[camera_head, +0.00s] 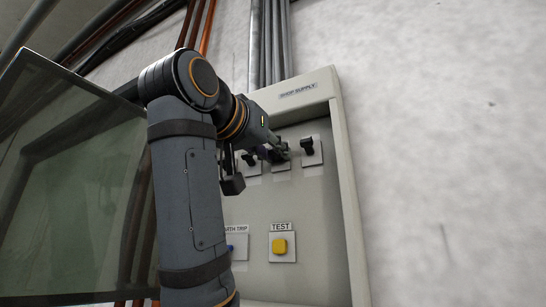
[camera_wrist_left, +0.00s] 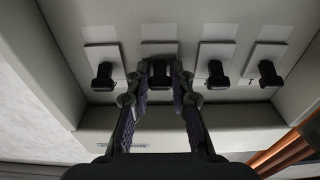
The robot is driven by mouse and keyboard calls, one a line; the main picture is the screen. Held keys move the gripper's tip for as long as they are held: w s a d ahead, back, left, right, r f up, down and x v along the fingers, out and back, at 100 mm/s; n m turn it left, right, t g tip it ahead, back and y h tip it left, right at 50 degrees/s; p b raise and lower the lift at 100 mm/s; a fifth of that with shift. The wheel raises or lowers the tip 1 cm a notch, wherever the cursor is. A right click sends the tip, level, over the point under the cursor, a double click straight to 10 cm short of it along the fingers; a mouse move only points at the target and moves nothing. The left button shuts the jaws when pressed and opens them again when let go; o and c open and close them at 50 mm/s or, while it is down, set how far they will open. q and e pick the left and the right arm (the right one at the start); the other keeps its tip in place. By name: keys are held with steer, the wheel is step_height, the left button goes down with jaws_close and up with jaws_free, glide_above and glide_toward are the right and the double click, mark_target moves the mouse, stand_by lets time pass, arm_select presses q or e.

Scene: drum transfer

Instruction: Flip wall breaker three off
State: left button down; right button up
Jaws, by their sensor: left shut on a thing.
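The wall breakers are black levers on pale plates in a row near the top of an open panel box (camera_head: 345,185). My left gripper (camera_head: 276,153) reaches in from the left, at the lever second from the right. In the left wrist view, where the row looks turned upside down, my left gripper (camera_wrist_left: 160,82) is shut on the black lever of breaker three (camera_wrist_left: 159,70), one finger on each side. The rightmost breaker (camera_head: 308,147) is free, its lever pointing up. Another lever (camera_head: 250,159) shows left of the gripper. My arm hides the row's left end. My right gripper is out of view.
A yellow test button (camera_head: 279,246) sits below the row, with a blue button (camera_head: 231,248) left of it, partly behind my arm. A glassy door (camera_head: 75,190) stands open at the left. Conduits (camera_head: 268,45) rise above the box. The wall at right is clear.

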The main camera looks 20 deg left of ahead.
arm_select(q)
steer(key=f+t+b, duration=0.1)
steer(key=t+b, duration=0.1)
steer(key=b, duration=0.1)
steer(key=t+b, duration=0.2)
steer(key=b, duration=0.2)
steer(key=shift+f, duration=0.4)
steer(key=shift+w+t+b, duration=0.1)
steer(key=shift+t+b, duration=0.7)
steer(key=shift+b, duration=0.05)
steer(key=shift+t+b, duration=0.3)
steer(key=c, duration=1.2)
jaws_free()
steer(key=shift+r, duration=0.1)
steer(key=shift+o, duration=0.2)
steer(key=v, duration=1.2)
